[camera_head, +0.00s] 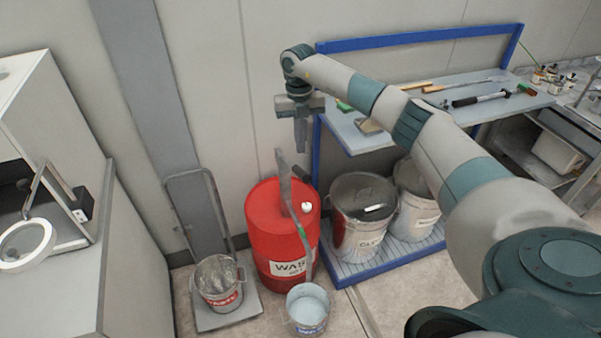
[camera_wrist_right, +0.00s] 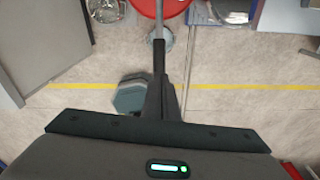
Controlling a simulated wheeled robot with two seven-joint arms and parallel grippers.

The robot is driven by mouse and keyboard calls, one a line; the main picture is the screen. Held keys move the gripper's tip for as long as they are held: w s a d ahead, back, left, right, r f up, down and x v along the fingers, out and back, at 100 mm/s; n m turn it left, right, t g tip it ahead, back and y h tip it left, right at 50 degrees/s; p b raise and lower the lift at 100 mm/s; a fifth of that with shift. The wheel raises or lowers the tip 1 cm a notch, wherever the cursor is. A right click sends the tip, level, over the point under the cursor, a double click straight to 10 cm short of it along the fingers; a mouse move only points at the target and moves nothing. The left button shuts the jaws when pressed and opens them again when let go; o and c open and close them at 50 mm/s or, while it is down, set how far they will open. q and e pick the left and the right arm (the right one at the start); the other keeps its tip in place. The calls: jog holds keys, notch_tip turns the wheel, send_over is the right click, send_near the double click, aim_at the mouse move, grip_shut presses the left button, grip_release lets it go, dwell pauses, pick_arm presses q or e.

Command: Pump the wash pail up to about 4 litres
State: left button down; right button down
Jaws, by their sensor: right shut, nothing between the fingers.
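The wash pail (camera_head: 308,309), small and pale with a blue label, stands on the floor in front of the red drum (camera_head: 262,225) marked "WAS…". Its inside looks pale blue; I cannot read a level. A grey hand pump (camera_head: 284,180) rises from the drum top, and its thin spout (camera_head: 308,258) comes down to the pail. A dark grip (camera_head: 301,173) shows beside the pump. My right gripper (camera_head: 300,148) is shut and empty, pointing down above the pump, apparently apart from it. In the right wrist view the gripper (camera_wrist_right: 159,42) partly hides the pail. My left gripper is out of view.
A metal pail with a red label (camera_head: 219,282) stands on a platform scale (camera_head: 228,316) left of the drum. A white cabinet (camera_head: 135,255) bounds the left.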

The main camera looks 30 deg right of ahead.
aim_at(301, 169)
jog(key=shift+f, duration=0.15)
jog(key=shift+s+a+f+b, duration=0.15)
jog(key=shift+f+b, duration=0.55)
jog(key=shift+f, duration=1)
jog(key=shift+s+a+f+b, duration=0.15)
jog(key=shift+f+b, duration=0.55)
jog(key=shift+f, duration=1)
jog(key=shift+d, duration=0.1)
jog(key=shift+f, duration=0.1)
jog(key=shift+f+b, duration=1.55)
jog(key=shift+f, duration=0.55)
